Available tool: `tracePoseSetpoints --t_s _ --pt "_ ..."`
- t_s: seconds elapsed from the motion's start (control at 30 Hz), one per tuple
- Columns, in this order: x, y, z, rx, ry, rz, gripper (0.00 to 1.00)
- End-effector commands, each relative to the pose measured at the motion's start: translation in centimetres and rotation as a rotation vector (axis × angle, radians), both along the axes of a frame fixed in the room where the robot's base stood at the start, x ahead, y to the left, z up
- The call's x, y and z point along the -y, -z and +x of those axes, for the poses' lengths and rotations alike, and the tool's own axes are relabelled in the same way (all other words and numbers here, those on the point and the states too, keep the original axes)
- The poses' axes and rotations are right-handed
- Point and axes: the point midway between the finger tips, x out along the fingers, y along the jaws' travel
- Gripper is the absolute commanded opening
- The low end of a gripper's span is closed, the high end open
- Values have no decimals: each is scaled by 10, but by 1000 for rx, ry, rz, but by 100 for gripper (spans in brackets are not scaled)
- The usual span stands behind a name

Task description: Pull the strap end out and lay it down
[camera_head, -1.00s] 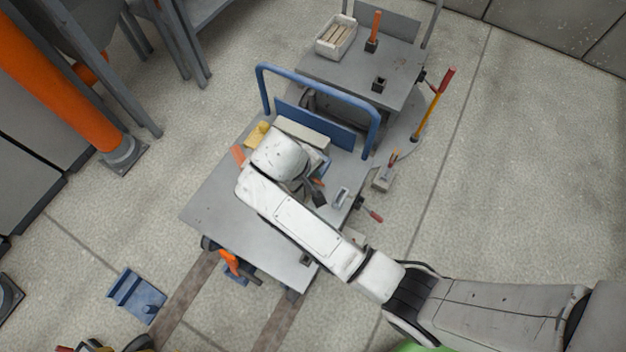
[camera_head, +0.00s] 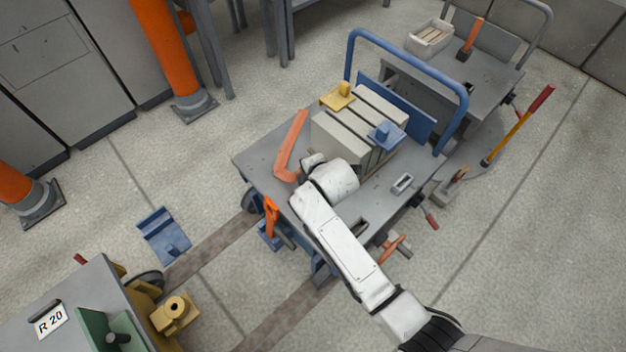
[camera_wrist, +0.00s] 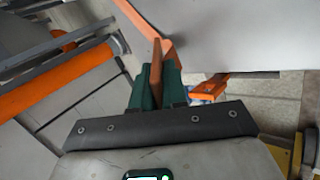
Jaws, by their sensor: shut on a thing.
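The orange strap (camera_head: 288,148) shows left of the grey panels (camera_head: 345,140), over the left part of the cart top (camera_head: 262,162). It bends near its lower end, beside my wrist. In the wrist view my gripper (camera_wrist: 156,78) has its green fingers shut on the strap (camera_wrist: 156,62), which stands up between them and joins a longer orange run. In the head view my wrist hides the fingers. I cannot tell whether the strap touches the cart top.
A blue rail (camera_head: 408,62) rises behind. An orange clamp (camera_head: 270,217) hangs at the cart's front edge. The cart top's left corner is bare.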

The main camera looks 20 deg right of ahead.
Motion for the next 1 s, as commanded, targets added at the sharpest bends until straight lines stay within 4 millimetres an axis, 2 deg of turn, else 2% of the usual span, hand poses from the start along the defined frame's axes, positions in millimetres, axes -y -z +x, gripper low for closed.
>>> tracePoseSetpoints --t_s 0.03,0.1,0.4,0.67,1.0 --pt "2 11 6 12 -43 3 0" --pt "4 17 12 25 -109 3 0" --pt "10 31 29 64 -288 8 0" --pt "11 36 31 68 -316 8 0" --pt "10 67 31 67 -316 9 0"
